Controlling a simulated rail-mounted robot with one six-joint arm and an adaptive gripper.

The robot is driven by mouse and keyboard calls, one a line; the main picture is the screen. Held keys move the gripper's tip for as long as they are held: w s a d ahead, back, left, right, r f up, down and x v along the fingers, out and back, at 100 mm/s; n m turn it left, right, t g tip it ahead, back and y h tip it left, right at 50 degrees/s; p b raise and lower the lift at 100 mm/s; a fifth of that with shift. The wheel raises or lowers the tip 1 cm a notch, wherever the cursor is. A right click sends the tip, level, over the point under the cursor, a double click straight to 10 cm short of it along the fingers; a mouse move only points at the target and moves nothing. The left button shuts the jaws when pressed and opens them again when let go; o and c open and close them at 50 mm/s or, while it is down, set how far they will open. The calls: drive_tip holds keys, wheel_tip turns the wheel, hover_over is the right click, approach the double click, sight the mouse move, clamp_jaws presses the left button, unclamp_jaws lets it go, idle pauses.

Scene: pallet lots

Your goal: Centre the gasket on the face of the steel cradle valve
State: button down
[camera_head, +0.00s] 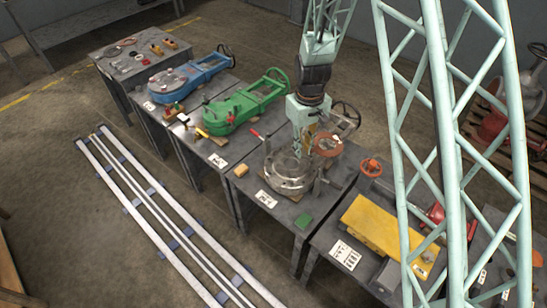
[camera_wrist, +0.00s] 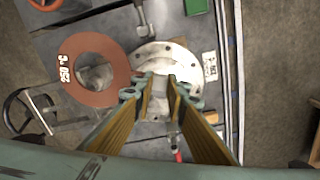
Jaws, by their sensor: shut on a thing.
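The gasket (camera_wrist: 112,45) is a flat red-brown ring with white lettering. In the head view the gasket (camera_head: 335,152) is up beside my gripper (camera_head: 301,154), to the right of the steel valve's face (camera_head: 289,184). In the wrist view the valve's round flange (camera_wrist: 195,68), with bolt holes, lies beyond my fingertips. The gasket sits left of it there and overlaps little of it. My gripper (camera_wrist: 158,84) is shut on the gasket near its edge; the exact contact is hard to see. The gasket is off-centre from the face.
A green valve (camera_head: 235,112) and a blue valve (camera_head: 182,82) lie on tables to the left. A yellow block (camera_head: 380,225) lies to the right. Handwheel (camera_head: 346,117) and upright posts stand close around the steel valve. A green box (camera_head: 303,221) is at the table's front.

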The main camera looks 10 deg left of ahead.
drive_tip(key=s+a+f+n+p, duration=0.2)
drive_tip(key=s+a+n+p, duration=0.2)
drive_tip(key=a, duration=0.6)
drive_tip(key=shift+s+f, duration=0.15)
drive_tip(key=shift+s, duration=0.55)
drive_tip(key=shift+a+f, duration=0.1)
drive_tip(key=shift+f, duration=0.15)
drive_tip(key=shift+f+b, duration=1.15)
drive_tip(key=shift+f, duration=2)
drive_tip(key=shift+f+b, duration=0.4)
drive_tip(key=shift+f, duration=0.15)
drive_tip(key=c, duration=2.5)
unclamp_jaws()
drive_tip(key=shift+r, duration=0.1)
wheel_tip(320, 180, up, 12)
